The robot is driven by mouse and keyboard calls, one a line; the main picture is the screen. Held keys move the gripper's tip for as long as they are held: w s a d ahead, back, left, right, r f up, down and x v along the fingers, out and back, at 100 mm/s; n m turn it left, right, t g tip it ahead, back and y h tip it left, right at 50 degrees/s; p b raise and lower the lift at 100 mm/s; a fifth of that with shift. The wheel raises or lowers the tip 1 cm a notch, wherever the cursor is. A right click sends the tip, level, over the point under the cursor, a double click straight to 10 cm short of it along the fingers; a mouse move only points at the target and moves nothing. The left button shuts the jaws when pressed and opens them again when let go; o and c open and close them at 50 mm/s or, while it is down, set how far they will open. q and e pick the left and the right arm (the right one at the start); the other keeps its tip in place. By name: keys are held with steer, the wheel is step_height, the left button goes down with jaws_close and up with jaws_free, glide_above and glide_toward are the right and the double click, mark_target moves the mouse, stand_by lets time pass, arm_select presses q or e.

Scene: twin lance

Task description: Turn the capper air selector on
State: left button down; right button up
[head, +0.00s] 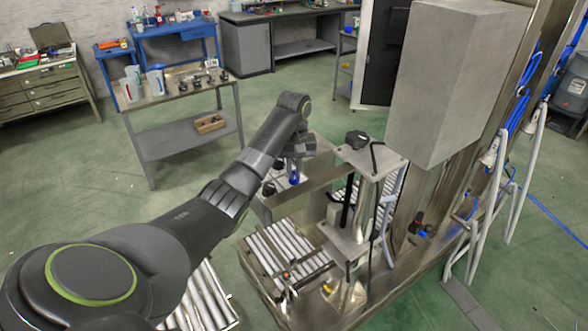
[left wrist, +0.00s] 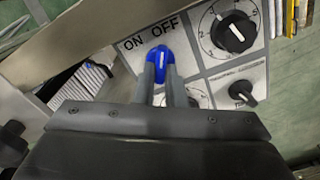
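The blue selector knob (left wrist: 160,62) is on a light panel (left wrist: 205,60) with the words ON and OFF beside it, in the left wrist view. Its white mark points up in that view, nearer the word OFF than ON. My left gripper (left wrist: 160,75) reaches to the knob, one finger on each side of it. The fingers stand a narrow gap apart; whether they press on the knob is not clear. In the head view my left gripper (head: 294,162) is over the panel, with a blue spot of the knob (head: 293,178) below it. My right gripper is not seen.
Black dial knobs (left wrist: 234,33) are right of the blue knob, and another dial is partly hidden behind the fingers. A metal beam (head: 325,185) runs close by the panel. The capper frame (head: 372,160) and a large grey box (head: 450,80) stand to the right.

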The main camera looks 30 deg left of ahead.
arm_select(q)
steer(key=shift+n, duration=0.3)
steer(key=n, duration=0.2)
steer(key=shift+s+a+n, duration=0.1)
steer(key=shift+n, duration=0.3)
steer(key=n, duration=0.3)
steer(key=shift+s, duration=0.1)
steer(key=n, duration=0.5)
steer(key=shift+s+r, duration=0.1)
steer(key=shift+s, duration=0.05)
steer(key=shift+n, duration=0.4)
steer(key=c, duration=1.5)
jaws_free()
